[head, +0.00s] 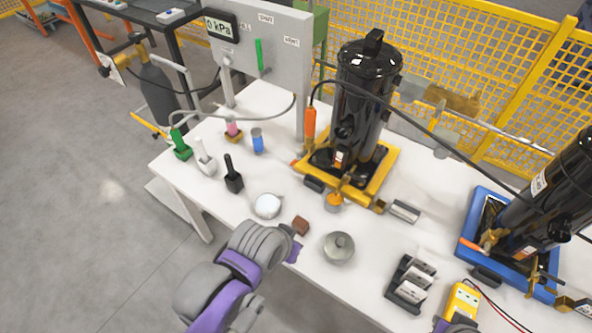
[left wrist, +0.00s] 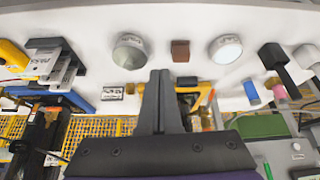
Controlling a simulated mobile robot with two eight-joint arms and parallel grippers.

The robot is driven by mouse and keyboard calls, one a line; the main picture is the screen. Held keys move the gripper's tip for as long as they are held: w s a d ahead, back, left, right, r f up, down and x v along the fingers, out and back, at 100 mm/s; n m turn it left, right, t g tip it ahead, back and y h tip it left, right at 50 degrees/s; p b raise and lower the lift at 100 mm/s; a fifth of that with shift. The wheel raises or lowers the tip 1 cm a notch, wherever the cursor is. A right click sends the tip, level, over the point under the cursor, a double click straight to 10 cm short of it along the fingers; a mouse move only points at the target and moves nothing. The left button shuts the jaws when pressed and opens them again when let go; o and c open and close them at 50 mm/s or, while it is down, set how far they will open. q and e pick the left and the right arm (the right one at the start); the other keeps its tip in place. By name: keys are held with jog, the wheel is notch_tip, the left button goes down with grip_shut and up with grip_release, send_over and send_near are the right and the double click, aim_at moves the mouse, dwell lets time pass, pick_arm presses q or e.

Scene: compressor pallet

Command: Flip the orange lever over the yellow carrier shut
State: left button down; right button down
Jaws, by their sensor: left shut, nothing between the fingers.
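The yellow carrier (head: 377,190) lies on the white table with a black cylinder (head: 368,90) standing on it. At its front edge an orange part (head: 334,200), apparently the lever, sticks out beside a brass fitting (head: 346,182); its exact angle is unclear. In the left wrist view the carrier (left wrist: 204,92) is partly hidden behind my fingers. My left gripper (head: 297,243) is shut and empty over the table's front, just in front of a brown block (head: 301,225) and apart from the carrier. Its closed fingers also show in the left wrist view (left wrist: 159,76).
A round white gauge (head: 267,206) and a grey domed part (head: 339,247) flank the brown block. An upright orange handle (head: 310,122) stands left of the cylinder. A blue carrier (head: 480,200) sits right, with a black rack (head: 405,290) and yellow meter (head: 461,300) in front.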

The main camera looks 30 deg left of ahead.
pick_arm(q)
jog(key=w+d+r+n+t+h+b, duration=0.3)
jog(key=w+d+n+t, duration=0.25)
jog(key=w, duration=0.45)
jog(key=w+a+r+n+t+y+b, duration=0.1)
jog(key=w+r+n+t+y+b, duration=0.15)
jog(key=w+n, duration=0.35)
jog(key=w+a+r+n+t+y+b, duration=0.1)
jog(key=w+n+t, duration=0.25)
jog(key=n, duration=0.45)
jog(key=s+a+f+n+g+y+b, duration=0.1)
jog(key=a+f+n+g+y, duration=0.3)
jog(key=f+n, duration=0.4)
jog(key=s+a+f+n+g+y+b, duration=0.1)
jog(key=a+f+n+g+y, duration=0.3)
jog(key=n, duration=0.8)
notch_tip(320, 180, down, 4)
jog(key=shift+a+y+b, duration=0.35)
jog(key=shift+a+b, duration=0.55)
jog(key=shift+a, duration=0.15)
jog(key=shift+w, duration=0.1)
